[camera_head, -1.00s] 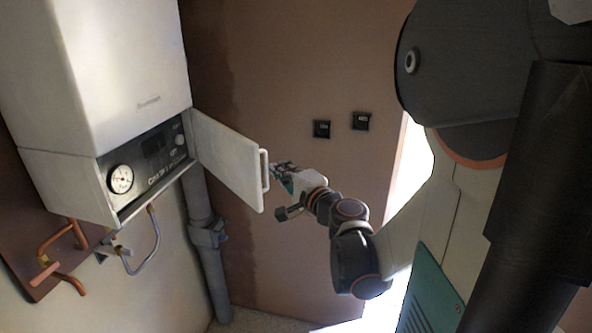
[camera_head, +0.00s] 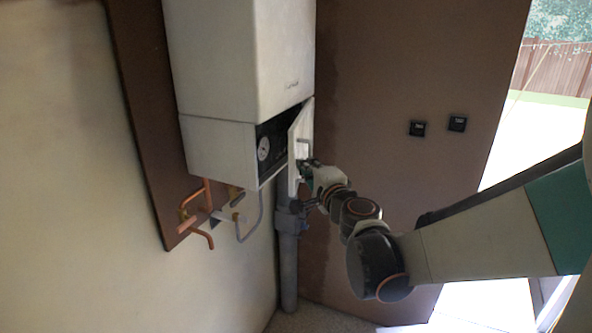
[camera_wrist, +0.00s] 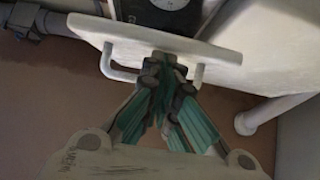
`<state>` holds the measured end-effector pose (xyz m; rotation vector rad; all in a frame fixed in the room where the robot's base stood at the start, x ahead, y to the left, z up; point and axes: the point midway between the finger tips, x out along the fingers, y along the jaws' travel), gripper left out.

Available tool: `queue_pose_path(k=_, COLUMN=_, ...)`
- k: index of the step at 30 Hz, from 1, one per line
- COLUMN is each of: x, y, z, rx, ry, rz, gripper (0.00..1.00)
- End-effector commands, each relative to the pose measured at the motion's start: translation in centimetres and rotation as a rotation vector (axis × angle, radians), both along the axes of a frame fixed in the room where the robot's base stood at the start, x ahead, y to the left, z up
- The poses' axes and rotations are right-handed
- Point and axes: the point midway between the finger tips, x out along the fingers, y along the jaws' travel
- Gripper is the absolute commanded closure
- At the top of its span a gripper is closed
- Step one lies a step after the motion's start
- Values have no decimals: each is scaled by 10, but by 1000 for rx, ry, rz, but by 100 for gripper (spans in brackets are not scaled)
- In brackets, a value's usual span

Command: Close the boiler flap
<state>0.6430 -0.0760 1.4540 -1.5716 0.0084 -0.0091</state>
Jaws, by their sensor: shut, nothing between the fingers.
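The boiler flap (camera_head: 299,128) is a white panel hinged at the boiler's lower front. It stands partly open, at an angle to the dark control panel (camera_head: 272,142), part of which still shows. Its white bar handle (camera_head: 303,148) faces my gripper; the handle also shows in the wrist view (camera_wrist: 112,68). My gripper (camera_head: 305,166) is shut and empty, with its tips at the flap's outer face by the handle. In the wrist view my gripper (camera_wrist: 165,72) covers the middle of the handle; I cannot tell whether it touches the flap.
The white boiler (camera_head: 245,60) hangs on the wall above. Copper pipes (camera_head: 200,215) and a grey drain pipe (camera_head: 288,255) run below it. Two black wall switches (camera_head: 417,128) sit on the brown wall. A bright opening (camera_head: 550,120) is at the right.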

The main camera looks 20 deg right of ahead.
Motion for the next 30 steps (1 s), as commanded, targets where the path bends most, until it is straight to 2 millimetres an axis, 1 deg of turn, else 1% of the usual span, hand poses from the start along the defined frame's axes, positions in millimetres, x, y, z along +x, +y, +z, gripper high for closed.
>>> queue_pose_path(k=1, x=5, y=10, z=-1, rx=0, ry=0, rz=4, gripper=100)
queue_pose_path(k=6, x=18, y=33, z=-1, rx=0, ry=0, rz=0, gripper=100)
queue_pose_path(k=12, x=31, y=53, z=0, rx=0, ry=0, rz=-72, gripper=100)
queue_pose_path(k=20, x=41, y=65, z=0, rx=0, ry=0, rz=-121, gripper=100)
queue_pose_path(k=30, x=43, y=67, z=0, rx=0, ry=0, rz=-134, gripper=100)
